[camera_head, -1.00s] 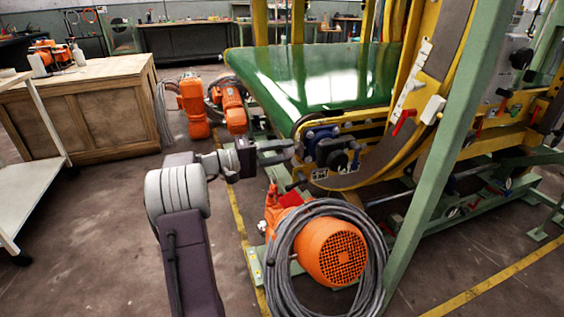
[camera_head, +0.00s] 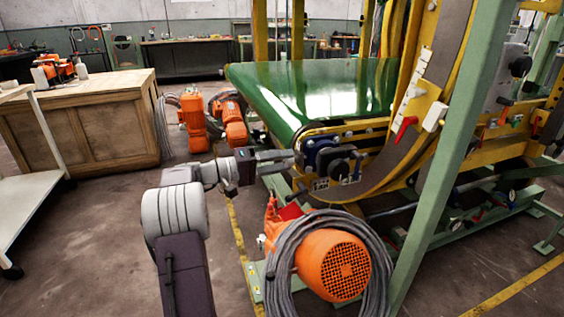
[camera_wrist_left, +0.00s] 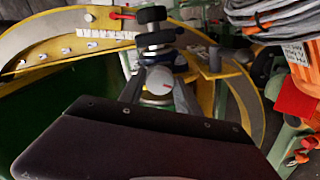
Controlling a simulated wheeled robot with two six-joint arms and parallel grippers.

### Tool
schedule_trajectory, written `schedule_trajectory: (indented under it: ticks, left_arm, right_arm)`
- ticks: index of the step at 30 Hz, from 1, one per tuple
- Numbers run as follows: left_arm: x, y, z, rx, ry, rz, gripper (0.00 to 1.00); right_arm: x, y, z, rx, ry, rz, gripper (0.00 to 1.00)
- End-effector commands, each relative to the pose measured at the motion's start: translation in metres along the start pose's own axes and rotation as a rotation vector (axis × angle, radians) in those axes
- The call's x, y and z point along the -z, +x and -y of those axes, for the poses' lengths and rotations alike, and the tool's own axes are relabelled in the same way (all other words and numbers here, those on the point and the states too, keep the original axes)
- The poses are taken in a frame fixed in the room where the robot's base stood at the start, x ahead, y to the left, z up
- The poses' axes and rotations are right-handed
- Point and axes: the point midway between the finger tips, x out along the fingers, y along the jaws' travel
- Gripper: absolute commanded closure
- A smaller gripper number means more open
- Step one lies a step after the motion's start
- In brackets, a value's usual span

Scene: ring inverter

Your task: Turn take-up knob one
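My left gripper (camera_head: 293,156) reaches in from the left, at the left end of a blue block with black knobs on the yellow frame. In the head view the gripper hides this knob. A black knob (camera_head: 338,169) shows on the block's near face. My right gripper is not in view.
The green belt (camera_head: 320,88) lies behind the block. An orange motor (camera_head: 332,265) with coiled grey cable stands below it. A green post (camera_head: 450,150) rises at the right. A wooden cabinet (camera_head: 85,125) stands at the left, with open floor before it.

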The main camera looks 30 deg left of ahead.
Motion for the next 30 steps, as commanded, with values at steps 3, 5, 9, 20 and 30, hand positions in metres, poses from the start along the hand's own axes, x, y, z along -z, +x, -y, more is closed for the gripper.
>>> schedule_trajectory:
  ticks: [3,5,9,20,30]
  left_arm:
    - [0.0,0.0,0.0,0.0,-0.001,0.0,0.4]
    - [0.0,0.0,0.0,0.0,-0.001,0.0,0.4]
    - [0.0,0.0,0.0,-0.001,-0.001,-0.001,0.4]
    - [0.004,-0.059,-0.005,0.001,-0.003,-0.005,0.4]
    - [0.0,-0.091,0.0,0.0,-0.002,-0.001,0.4]
  right_arm:
    - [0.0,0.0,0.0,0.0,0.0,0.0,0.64]
    - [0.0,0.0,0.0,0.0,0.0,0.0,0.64]
    - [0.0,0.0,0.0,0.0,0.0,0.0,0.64]
    - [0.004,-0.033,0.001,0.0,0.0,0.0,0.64]
    - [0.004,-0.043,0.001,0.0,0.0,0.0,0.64]
